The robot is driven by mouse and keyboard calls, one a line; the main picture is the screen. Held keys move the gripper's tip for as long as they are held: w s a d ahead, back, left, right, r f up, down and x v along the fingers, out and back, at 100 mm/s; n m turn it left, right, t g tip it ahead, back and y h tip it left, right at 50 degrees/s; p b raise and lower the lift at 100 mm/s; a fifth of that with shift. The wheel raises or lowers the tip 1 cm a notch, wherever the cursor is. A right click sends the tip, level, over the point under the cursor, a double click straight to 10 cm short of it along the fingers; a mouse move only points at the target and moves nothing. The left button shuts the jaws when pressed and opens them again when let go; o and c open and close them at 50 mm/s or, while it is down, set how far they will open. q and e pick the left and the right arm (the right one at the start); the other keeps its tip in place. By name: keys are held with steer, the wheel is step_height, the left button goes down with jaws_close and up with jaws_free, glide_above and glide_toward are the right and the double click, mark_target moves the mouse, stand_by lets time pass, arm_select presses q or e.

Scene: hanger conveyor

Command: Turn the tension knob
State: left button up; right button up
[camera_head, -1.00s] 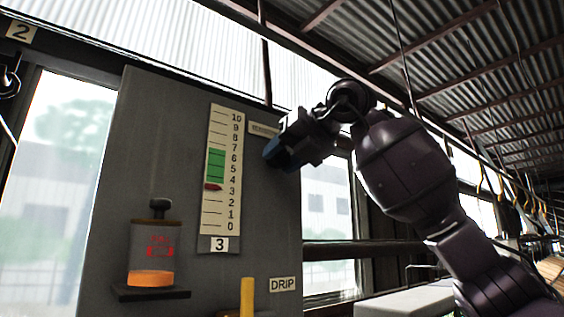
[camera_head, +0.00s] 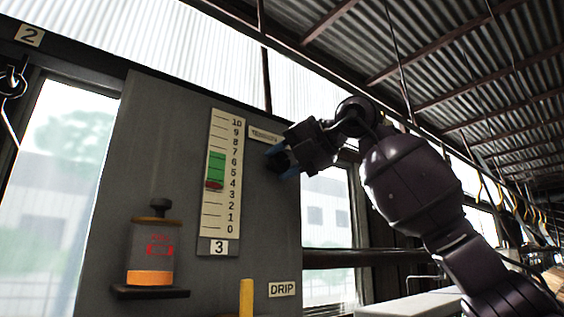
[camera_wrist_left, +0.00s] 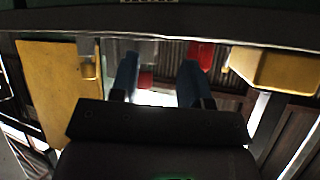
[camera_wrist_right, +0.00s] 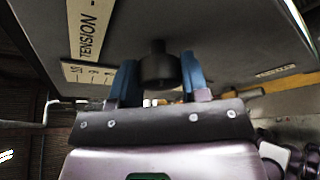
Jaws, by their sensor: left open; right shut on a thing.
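The tension knob (camera_wrist_right: 158,68) is a dark round knob on the grey panel (camera_head: 160,110), beside a TENSION label (camera_wrist_right: 90,30) in the right wrist view. My right gripper (camera_head: 282,161) is shut on it, with one blue finger on each side; its fingers also show in the right wrist view (camera_wrist_right: 158,80). The gauge (camera_head: 218,180) carries a 0 to 10 scale and a green band. My left gripper (camera_wrist_left: 159,75) is open and empty in the left wrist view, and out of the head view.
A bottle with orange liquid (camera_head: 150,255) stands on a small shelf (camera_head: 150,293) at the panel's lower left. A yellow post (camera_head: 246,298) and a DRIP label (camera_head: 283,289) are low on the panel. Yellow hangers (camera_head: 500,195) hang at the right.

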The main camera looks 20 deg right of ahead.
steer(key=shift+r, duration=0.1)
steer(key=o, duration=0.8)
steer(key=shift+o, duration=0.6)
steer(key=shift+d, duration=0.1)
steer(key=b+v, duration=0.1)
steer(key=v, duration=0.9)
steer(key=shift+s+d, duration=0.25)
steer(key=shift+s, duration=0.1)
